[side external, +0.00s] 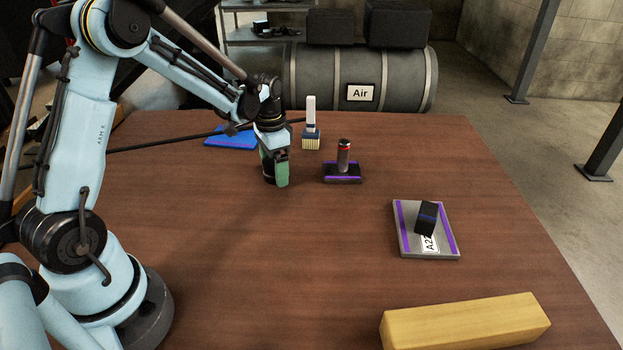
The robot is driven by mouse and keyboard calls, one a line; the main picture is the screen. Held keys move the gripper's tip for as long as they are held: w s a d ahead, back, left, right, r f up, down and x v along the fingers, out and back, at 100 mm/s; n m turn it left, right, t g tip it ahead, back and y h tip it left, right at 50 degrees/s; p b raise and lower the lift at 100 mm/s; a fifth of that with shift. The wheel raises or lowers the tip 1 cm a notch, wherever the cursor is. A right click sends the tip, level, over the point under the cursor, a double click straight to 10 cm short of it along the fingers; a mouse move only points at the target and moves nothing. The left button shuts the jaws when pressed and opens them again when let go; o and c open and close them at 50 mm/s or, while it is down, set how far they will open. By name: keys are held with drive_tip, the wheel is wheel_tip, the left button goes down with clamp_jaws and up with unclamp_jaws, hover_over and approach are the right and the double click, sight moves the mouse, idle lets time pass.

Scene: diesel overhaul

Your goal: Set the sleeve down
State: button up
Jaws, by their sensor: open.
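My gripper (275,178) points down, low over the middle-back of the table, with a green finger facing the camera. A dark, rounded piece shows just left of and partly behind that finger, close to the tabletop. It may be the sleeve, but I cannot tell it clearly from my gripper's own dark parts. The gripper is open; the gap between its fingers is mostly hidden. A dark cylinder with a red ring (344,156) stands upright on a small black base with a purple stripe (342,178), right of my gripper and apart from it.
A grey plate with purple edges (447,252) carries a black block (426,218) and a label. A yellow wooden bar (465,320) lies at the front right. A brush (311,130) and a blue mat (230,141) are behind my gripper. The table's middle front is clear.

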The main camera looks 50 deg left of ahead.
wheel_tip(320, 180, up, 12)
drive_tip(key=f, duration=0.1)
drive_tip(key=s+d+r+n+t, duration=0.2)
drive_tip(key=s+d+t, duration=0.5)
drive_tip(key=s+d, duration=0.5)
drive_tip(key=shift+d+n, duration=0.4)
drive_tip(key=shift+n, duration=0.1)
